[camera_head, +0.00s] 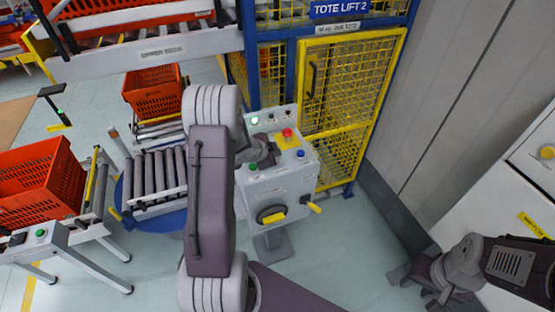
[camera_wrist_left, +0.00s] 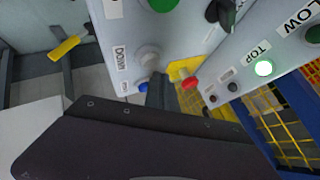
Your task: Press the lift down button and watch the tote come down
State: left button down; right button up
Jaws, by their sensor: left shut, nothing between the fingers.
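The grey lift control panel (camera_head: 285,180) stands right of centre in the head view. My left gripper (camera_head: 268,157) is shut and empty at its upper left, partly hidden by my arm. In the left wrist view a pale round button (camera_wrist_left: 149,56) sits beside the DOWN label (camera_wrist_left: 121,57). The dark gripper tip (camera_wrist_left: 157,92) is close to this button; I cannot tell whether they touch. The lamp marked TOP (camera_wrist_left: 264,68) glows green. An orange tote (camera_head: 153,92) is below the upper conveyor, near the rollers. My right gripper (camera_head: 428,275) is low at right, its jaws unclear.
A red stop button (camera_head: 288,133) on yellow is on the panel, also in the wrist view (camera_wrist_left: 190,82). The yellow mesh cage (camera_head: 350,110) of Tote Lift 2 stands behind. Roller conveyor (camera_head: 155,175) and another orange tote (camera_head: 40,180) are at left. Floor right of the panel is clear.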

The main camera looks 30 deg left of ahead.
pick_arm(q)
jog(key=shift+f, duration=0.35)
